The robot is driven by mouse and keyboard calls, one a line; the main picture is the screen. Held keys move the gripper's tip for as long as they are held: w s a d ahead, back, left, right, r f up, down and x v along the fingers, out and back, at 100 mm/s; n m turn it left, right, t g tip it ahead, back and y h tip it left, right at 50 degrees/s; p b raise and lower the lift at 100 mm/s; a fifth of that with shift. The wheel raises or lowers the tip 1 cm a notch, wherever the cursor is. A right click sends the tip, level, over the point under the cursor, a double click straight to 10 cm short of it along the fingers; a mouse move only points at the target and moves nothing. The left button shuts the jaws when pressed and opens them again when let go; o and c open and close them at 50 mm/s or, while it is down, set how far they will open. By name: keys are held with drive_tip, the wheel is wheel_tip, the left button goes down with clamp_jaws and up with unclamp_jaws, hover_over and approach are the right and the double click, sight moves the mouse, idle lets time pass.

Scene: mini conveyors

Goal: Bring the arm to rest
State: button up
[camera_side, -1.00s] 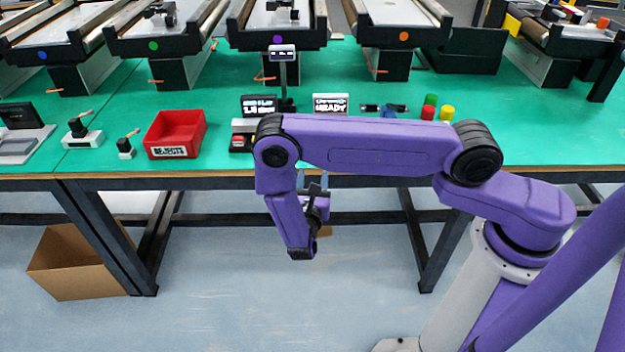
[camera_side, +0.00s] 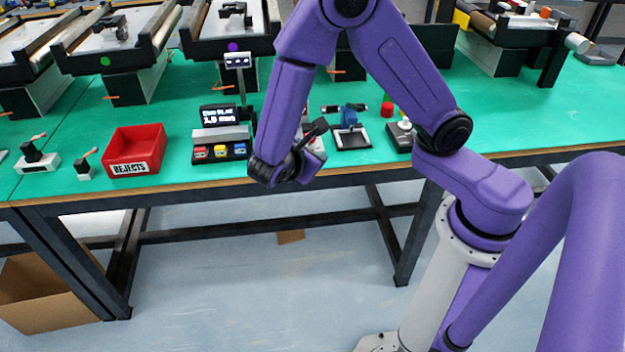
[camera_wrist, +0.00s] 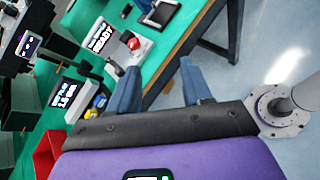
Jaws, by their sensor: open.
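My purple arm (camera_side: 410,75) stands raised and bent in the side view, with its wrist (camera_side: 275,170) low in front of the table's front edge. In the wrist view my gripper (camera_wrist: 160,75) has two blue fingers spread wide apart. Nothing is between them except the background of table edge and floor. In the side view the fingers cannot be made out clearly.
The green table (camera_side: 60,180) holds a red rejects bin (camera_side: 135,150), a display stand with coloured blocks (camera_side: 220,152) and a black tray (camera_side: 350,138). Conveyors (camera_side: 120,45) line the back. A cardboard box (camera_side: 50,290) stands on the floor, which is otherwise largely clear.

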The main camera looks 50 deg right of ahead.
drive_tip(key=s+r+m+g+y, duration=0.1)
drive_tip(key=s+r+y, duration=0.3)
drive_tip(key=s, duration=0.6)
drive_tip(key=s+a+r+m+g+y, duration=0.1)
drive_tip(key=s+r+m+y, duration=0.2)
drive_tip(key=s+y, duration=0.5)
drive_tip(key=shift+s+a+r+g, duration=0.25)
drive_tip(key=shift+s+r+g, duration=0.2)
drive_tip(key=shift+s, duration=0.4)
